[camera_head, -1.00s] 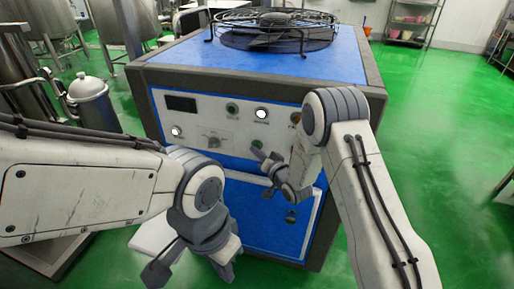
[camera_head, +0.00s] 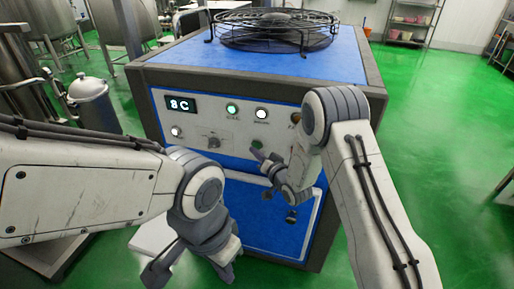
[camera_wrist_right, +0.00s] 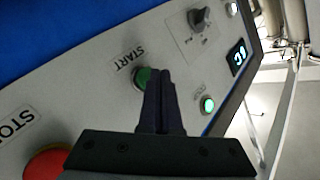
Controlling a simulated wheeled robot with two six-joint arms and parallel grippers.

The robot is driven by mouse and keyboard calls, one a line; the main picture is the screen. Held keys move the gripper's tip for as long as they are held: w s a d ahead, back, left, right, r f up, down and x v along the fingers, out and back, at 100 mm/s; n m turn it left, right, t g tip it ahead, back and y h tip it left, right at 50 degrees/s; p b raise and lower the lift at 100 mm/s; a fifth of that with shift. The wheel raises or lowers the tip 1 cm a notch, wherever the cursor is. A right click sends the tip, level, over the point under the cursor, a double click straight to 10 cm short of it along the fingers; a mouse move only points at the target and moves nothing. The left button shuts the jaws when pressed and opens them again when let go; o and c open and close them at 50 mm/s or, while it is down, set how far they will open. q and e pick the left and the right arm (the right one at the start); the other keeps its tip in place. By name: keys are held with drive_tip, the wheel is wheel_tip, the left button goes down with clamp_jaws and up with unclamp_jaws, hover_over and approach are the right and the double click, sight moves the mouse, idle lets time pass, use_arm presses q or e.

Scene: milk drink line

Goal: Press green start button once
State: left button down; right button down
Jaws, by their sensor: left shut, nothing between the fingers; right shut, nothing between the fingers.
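The green start button (camera_wrist_right: 141,78), labelled START, is on the machine's light control panel in the right wrist view. My right gripper (camera_wrist_right: 163,75) is shut and empty, with its fingertips at the button and partly covering it. I cannot tell whether they touch it. In the head view the right gripper (camera_head: 257,154) is just below the dark green button (camera_head: 257,145). The panel's display (camera_head: 181,104) is lit and reads about "8C", and a green lamp (camera_head: 232,110) glows. My left gripper (camera_head: 158,272) is shut and empty at lower left, away from the panel.
A red STOP button (camera_wrist_right: 46,162) is near the start button. A dark knob (camera_wrist_right: 199,18) and a white lamp (camera_head: 261,113) are also on the panel. A caged fan (camera_head: 275,30) tops the blue machine. A metal can (camera_head: 92,104) stands to its left. Green floor is clear at right.

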drive_tip(key=shift+s, duration=0.3)
drive_tip(key=shift+a, duration=0.1)
drive_tip(key=s, duration=0.1)
drive_tip(key=s+a, duration=0.1)
drive_tip(key=s, duration=0.2)
drive_tip(key=shift+s+a, duration=0.25)
drive_tip(key=shift+s, duration=0.15)
idle(0.6)
